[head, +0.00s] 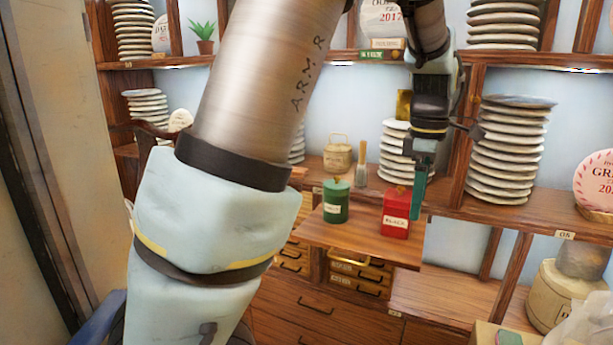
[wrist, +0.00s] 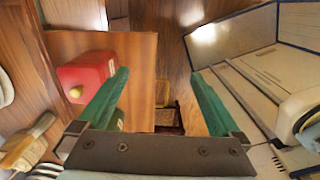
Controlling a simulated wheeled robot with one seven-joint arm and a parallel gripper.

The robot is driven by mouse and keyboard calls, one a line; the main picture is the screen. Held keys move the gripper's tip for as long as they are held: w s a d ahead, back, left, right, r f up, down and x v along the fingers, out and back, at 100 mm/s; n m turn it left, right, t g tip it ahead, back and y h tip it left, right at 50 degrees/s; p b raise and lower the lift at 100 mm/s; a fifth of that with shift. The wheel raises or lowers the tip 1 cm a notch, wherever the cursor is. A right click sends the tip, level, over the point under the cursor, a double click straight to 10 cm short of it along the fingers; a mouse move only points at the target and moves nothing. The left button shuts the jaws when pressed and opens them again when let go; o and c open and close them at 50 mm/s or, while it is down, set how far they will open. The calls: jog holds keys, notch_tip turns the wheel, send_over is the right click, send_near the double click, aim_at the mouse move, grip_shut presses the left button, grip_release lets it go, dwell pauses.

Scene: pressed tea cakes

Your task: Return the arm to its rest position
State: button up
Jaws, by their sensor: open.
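My arm crosses the head view from lower left to upper right. My gripper (head: 420,185) points down beside the red tin (head: 396,212), at the right end of the small wooden shelf board (head: 340,240). In the wrist view my gripper (wrist: 160,80) has its two green fingers spread wide, with nothing between them. The red tin (wrist: 88,73) lies outside the left finger there; I cannot tell whether they touch. A green tin (head: 336,203) stands left of the red one, and in the wrist view it is mostly hidden behind the left finger.
Stacks of pale tea cakes (head: 500,150) fill the shelves, one stack close right of my gripper. A basket (head: 338,157) and a brush (head: 361,165) stand behind the tins. Small drawers (head: 357,275) sit below the board.

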jog(key=s+a+f+m, duration=0.1)
jog(key=a+f+m, duration=0.2)
jog(key=a, duration=0.6)
jog(key=s+a+f+m+t, duration=0.1)
jog(key=s+a+f+m, duration=0.1)
jog(key=a+m, duration=0.4)
jog(key=s+a+f+m, duration=0.1)
jog(key=a+f+m, duration=0.3)
jog(key=a, duration=0.9)
jog(key=shift+s+a+f+m+t, duration=0.25)
jog(key=shift+s+a+m+t, duration=0.05)
jog(key=shift+s+a+m, duration=0.1)
